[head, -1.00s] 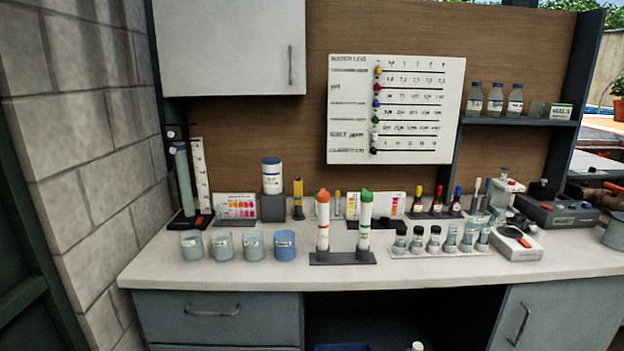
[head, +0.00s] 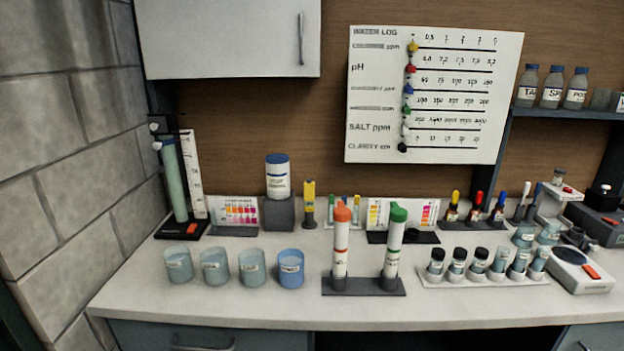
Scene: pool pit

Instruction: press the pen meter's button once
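A slim upright yellow device with a dark lower part (head: 309,203), which looks like the pen meter, stands at the back of the white counter (head: 250,308). It is just right of a white tub with a blue lid (head: 277,178). Its button is too small to make out. My gripper is not in view.
Two white tubes with orange (head: 341,243) and green (head: 395,245) caps stand in a dark rack in front, right of the pen. Several cups, one a blue cup (head: 290,269), stand at front left. A vial rack (head: 480,281) is at right. The front strip of counter is clear.

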